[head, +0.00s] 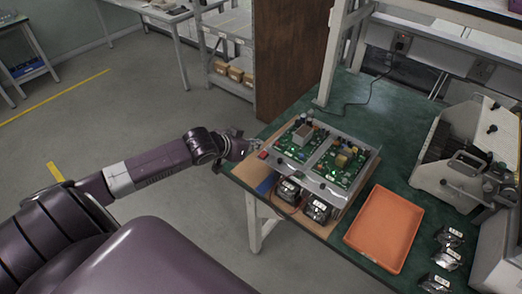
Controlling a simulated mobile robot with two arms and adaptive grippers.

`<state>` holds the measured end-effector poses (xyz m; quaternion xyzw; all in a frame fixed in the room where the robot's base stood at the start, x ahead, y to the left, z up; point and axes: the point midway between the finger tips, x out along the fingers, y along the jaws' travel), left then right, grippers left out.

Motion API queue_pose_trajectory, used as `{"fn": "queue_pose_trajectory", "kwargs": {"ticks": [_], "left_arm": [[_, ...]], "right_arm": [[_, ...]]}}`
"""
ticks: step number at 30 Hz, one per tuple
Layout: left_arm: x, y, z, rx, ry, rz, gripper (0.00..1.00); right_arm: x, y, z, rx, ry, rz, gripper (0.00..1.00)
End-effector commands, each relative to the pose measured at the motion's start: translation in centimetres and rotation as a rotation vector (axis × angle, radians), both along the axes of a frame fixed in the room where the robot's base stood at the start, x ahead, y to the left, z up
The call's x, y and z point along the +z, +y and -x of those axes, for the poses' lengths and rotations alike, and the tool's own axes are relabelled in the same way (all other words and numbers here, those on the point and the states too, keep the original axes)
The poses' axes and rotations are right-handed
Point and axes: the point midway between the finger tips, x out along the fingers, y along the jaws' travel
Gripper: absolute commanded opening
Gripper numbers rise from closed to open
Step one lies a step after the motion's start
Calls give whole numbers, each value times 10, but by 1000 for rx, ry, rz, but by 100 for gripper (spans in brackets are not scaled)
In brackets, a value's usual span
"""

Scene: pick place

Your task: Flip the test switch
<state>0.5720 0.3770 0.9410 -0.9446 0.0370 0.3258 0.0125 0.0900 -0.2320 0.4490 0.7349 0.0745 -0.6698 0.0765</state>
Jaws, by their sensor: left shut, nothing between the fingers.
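A test fixture with a metal frame (323,189) and two green circuit boards (300,140) (344,162) lies on a brown board on the green bench. A small red part (263,155) sits at its left edge; it may be the test switch, but it is too small to tell. My left arm reaches in from the left, and my left gripper (240,141) is shut and empty at the bench's left edge, just behind and left of the red part. I cannot tell whether it touches anything. My right gripper is not in view.
Two dark transformer-like parts (317,208) sit at the fixture's front. An orange tray (386,229) lies to its right, with several small metallic parts (447,258) beyond. A grey machine (455,155) stands at the right. A brown panel (289,55) rises behind the bench's left end.

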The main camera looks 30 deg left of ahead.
Motion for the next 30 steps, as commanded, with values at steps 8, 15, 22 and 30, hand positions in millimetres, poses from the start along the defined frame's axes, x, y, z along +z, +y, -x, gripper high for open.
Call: {"fn": "queue_pose_trajectory", "kwargs": {"ticks": [8,15,22,30], "left_arm": [[-34,-2,-22,1,3,1,0],[-53,-2,-25,-1,0,-1,0],[-56,-2,-25,-1,0,-2,0],[-59,-2,-27,1,0,1,0]], "right_arm": [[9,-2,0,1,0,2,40],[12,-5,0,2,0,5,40],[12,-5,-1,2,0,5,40],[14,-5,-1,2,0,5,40]]}}
